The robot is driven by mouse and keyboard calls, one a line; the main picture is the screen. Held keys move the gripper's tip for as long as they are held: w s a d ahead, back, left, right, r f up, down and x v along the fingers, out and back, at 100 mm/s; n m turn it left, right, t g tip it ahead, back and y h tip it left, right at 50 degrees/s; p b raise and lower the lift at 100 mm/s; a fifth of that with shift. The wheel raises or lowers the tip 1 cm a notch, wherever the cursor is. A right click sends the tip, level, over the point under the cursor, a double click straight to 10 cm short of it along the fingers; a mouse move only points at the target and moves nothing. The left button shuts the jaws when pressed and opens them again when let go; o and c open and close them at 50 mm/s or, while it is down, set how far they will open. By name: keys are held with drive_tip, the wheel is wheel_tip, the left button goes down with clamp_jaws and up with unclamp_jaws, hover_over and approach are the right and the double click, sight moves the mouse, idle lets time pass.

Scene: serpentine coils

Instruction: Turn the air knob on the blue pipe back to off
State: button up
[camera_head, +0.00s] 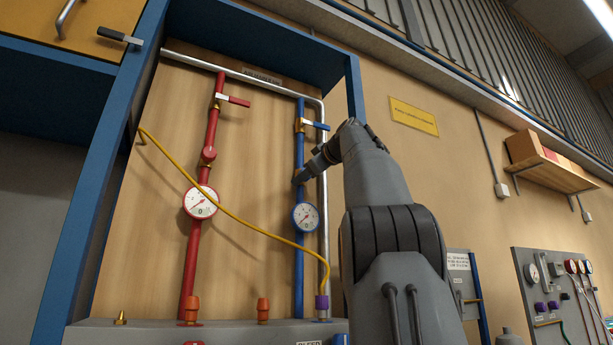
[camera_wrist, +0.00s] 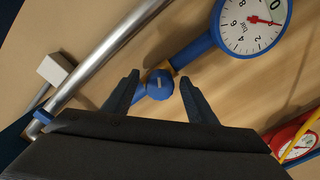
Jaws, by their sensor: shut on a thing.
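The blue pipe (camera_head: 299,254) runs up the wooden panel, with a round white gauge (camera_head: 305,217) in a blue rim on it. Just above the gauge, my gripper (camera_head: 301,177) reaches the pipe from the right and hides the knob in the head view. In the wrist view the blue air knob (camera_wrist: 161,86) sits between the two dark fingers, and a short pale mark shows on its face.
A chrome pipe (camera_head: 323,190) stands close right of the blue pipe. A blue lever (camera_head: 315,125) sticks out above my gripper. The red pipe (camera_head: 190,262) with its own gauge stands to the left. A yellow hose (camera_head: 240,220) sags across both pipes.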

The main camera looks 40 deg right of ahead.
drive_tip(key=n, duration=1.4)
drive_tip(key=shift+s+r, duration=0.2)
drive_tip(key=shift+n+b, duration=0.35)
drive_tip(key=shift+n, duration=1.25)
drive_tip(key=n, duration=0.3)
drive_tip(key=o, duration=1.4)
